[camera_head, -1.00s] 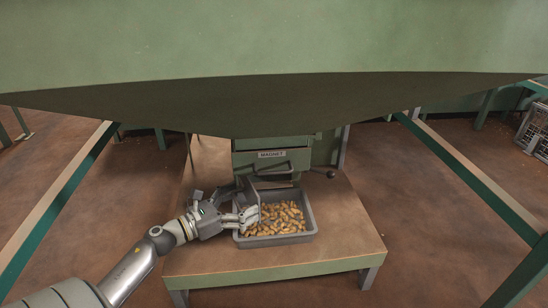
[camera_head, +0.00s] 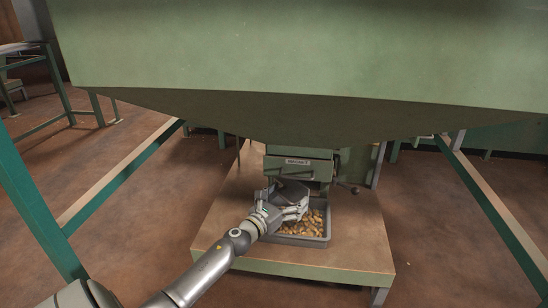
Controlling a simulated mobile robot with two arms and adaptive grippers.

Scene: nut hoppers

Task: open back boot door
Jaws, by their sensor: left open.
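The green hopper (camera_head: 300,65) fills the top of the view. Below it is a green boot with a front door or drawer marked MAGNET (camera_head: 298,163). My left gripper (camera_head: 292,200) is in front of the boot, over the left part of a grey tray (camera_head: 304,241) of nuts (camera_head: 314,224). The gripper is open; its fingers partly hide the tray and the lower boot front. I cannot tell whether the fingers touch the boot. The back of the boot is hidden. My right gripper is not in view.
The tray stands on a low wooden platform (camera_head: 350,255) with a green edge. Green braces (camera_head: 120,175) slope down on the left and another (camera_head: 490,200) on the right. A small dark knob (camera_head: 355,190) sits right of the boot. Brown floor is open on both sides.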

